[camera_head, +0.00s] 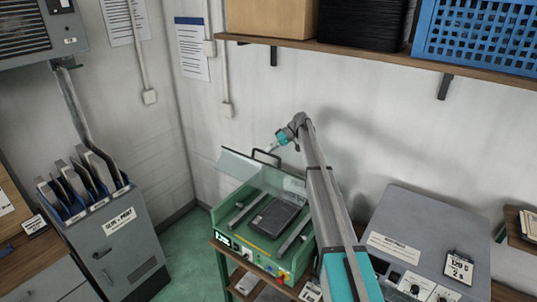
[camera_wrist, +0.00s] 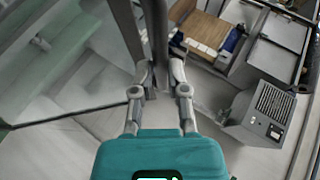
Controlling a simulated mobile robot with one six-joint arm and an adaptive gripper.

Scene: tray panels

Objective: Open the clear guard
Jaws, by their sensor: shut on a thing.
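The clear guard (camera_head: 240,167) is a see-through panel on the green tray machine (camera_head: 226,212). In the head view it stands tilted up, with its left edge raised above the machine body. A dark handle (camera_head: 262,155) rises from its upper edge. My gripper (camera_head: 273,148) is at that handle, coming from the upper right. In the wrist view my gripper (camera_wrist: 161,84) is shut on a dark upright bar (camera_wrist: 159,35), which looks like the handle. The clear panel (camera_wrist: 75,75) shows at the left there. My arm hides the machine's right side.
A dark flat tray (camera_head: 275,217) lies inside the machine between two rails. A grey control box (camera_head: 425,225) stands to the right. A wall shelf (camera_head: 350,51) with bins hangs above. A grey cabinet (camera_head: 120,245) stands left, with open green floor between it and the machine.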

